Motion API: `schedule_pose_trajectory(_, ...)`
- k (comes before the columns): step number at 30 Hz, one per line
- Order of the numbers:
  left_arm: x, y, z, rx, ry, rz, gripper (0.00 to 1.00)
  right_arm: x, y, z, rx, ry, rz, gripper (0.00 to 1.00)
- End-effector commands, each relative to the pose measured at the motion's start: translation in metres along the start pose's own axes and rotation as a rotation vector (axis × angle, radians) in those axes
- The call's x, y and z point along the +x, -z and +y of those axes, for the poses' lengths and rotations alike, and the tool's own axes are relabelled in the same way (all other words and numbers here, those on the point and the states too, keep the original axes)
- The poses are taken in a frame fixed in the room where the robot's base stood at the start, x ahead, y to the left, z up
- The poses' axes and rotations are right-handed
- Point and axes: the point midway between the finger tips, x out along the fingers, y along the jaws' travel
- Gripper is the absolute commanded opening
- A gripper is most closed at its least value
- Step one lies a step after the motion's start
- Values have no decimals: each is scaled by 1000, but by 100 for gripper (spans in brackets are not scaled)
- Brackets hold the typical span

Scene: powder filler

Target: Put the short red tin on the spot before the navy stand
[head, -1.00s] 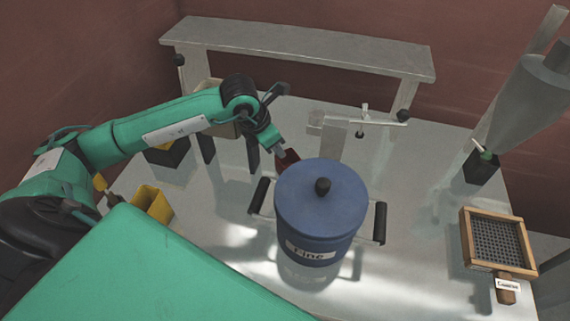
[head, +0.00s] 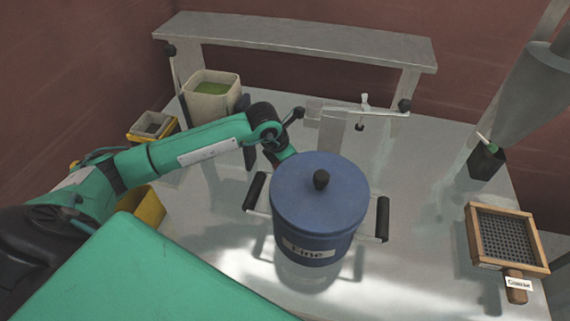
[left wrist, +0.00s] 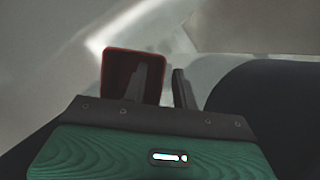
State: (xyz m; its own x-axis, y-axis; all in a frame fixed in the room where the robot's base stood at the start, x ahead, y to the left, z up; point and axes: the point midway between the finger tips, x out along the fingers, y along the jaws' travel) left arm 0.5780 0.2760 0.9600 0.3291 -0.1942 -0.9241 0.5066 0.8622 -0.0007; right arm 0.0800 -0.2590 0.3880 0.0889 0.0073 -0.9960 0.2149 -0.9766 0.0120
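The short red tin (left wrist: 113,78) shows in the left wrist view as a small red-rimmed square with a dark inside. My left gripper (left wrist: 166,68) has one finger across the tin's dark face and the other just outside its right edge. A narrow gap shows between the tin and the outer finger, so it looks open around that edge. In the head view the left gripper's fingers and the tin are hidden behind the blue lidded drum. I cannot make out the navy stand or its spot for certain. My right gripper is in neither view.
The blue drum (head: 318,210), labelled Fine, stands close to my left wrist, with black side handles (head: 382,218) around it. A wood-framed sieve (head: 538,240) lies at right. A bin with green contents (head: 212,76) stands back left.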

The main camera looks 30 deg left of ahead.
Motion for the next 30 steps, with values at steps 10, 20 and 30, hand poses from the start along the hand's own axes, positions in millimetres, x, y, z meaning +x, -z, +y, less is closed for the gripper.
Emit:
schedule_pose_trajectory(10,0,0,0,0,0,0,1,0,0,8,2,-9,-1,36)
schedule_pose_trajectory(20,0,0,0,0,0,0,0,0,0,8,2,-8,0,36)
schedule_pose_trajectory(30,-42,-19,1,2,-3,-7,0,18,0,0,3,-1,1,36)
